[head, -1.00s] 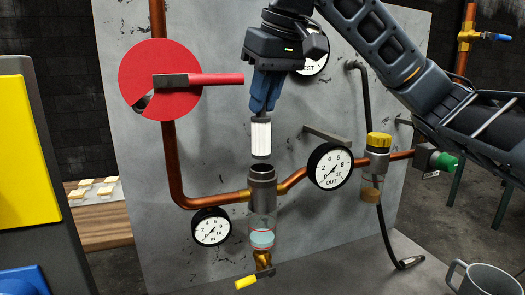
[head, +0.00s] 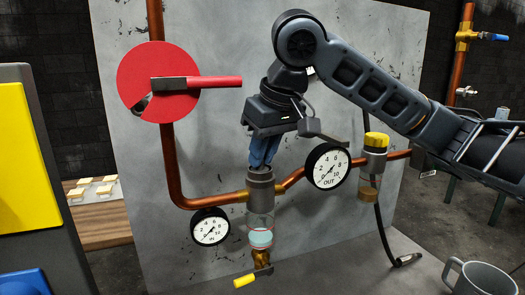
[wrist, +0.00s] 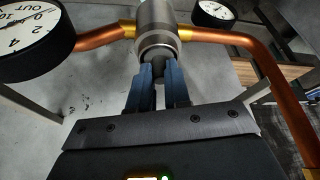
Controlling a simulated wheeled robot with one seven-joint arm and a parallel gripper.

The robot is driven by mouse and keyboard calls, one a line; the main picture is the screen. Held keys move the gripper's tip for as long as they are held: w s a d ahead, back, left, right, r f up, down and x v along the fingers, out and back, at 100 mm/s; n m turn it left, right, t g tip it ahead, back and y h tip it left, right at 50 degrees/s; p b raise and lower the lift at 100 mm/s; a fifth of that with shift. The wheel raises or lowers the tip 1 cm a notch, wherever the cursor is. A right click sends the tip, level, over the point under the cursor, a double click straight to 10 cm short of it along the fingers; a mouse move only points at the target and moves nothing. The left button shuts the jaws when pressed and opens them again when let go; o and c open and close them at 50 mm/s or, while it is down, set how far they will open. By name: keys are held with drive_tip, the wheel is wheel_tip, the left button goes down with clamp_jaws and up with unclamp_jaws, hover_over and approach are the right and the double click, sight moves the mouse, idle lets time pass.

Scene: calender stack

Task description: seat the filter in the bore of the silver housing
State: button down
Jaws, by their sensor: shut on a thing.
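The silver housing (head: 261,186) is fixed in the copper pipe run, with a clear bowl (head: 260,222) under it. My gripper (head: 262,165) points down right above the housing's open top. In the wrist view my blue fingers (wrist: 159,80) reach the rim of the housing (wrist: 157,28). They are shut on a dark grey part at the top of the filter (wrist: 158,70), inside the mouth of the bore. The white filter body is hidden, apparently inside the housing. Whether it is fully seated cannot be seen.
The OUT gauge (head: 327,166) stands close to the right of my gripper, and the IN gauge (head: 210,227) is lower left. A red disc with a lever (head: 200,82) is upper left. A yellow-capped fitting (head: 375,140) is at right. The grey panel (head: 225,130) stands close behind.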

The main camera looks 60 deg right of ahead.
drive_tip(key=shift+f, duration=0.1)
drive_tip(key=c, duration=1.1)
unclamp_jaws()
drive_tip(key=b+v, duration=0.1)
drive_tip(key=v, duration=1.1)
drive_tip(key=shift+s, duration=0.15)
